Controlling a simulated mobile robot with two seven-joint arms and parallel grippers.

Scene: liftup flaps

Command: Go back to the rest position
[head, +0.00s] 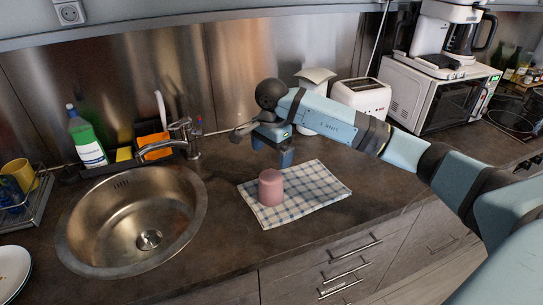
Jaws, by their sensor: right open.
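My right arm comes in from the right over the counter. Its gripper (272,150) hangs above the back edge of the checkered cloth (313,191), behind the pink cup-like object (271,187). The gripper is open, and I see nothing between its fingers. The pink object stands upright on the left part of the cloth, apart from the gripper. My left gripper is not in view.
A round steel sink (130,222) with a faucet (168,143) lies to the left. A green bottle (86,139) stands behind it. A toaster (360,97) and a microwave (432,96) stand at the back right. Drawers (335,268) front the counter.

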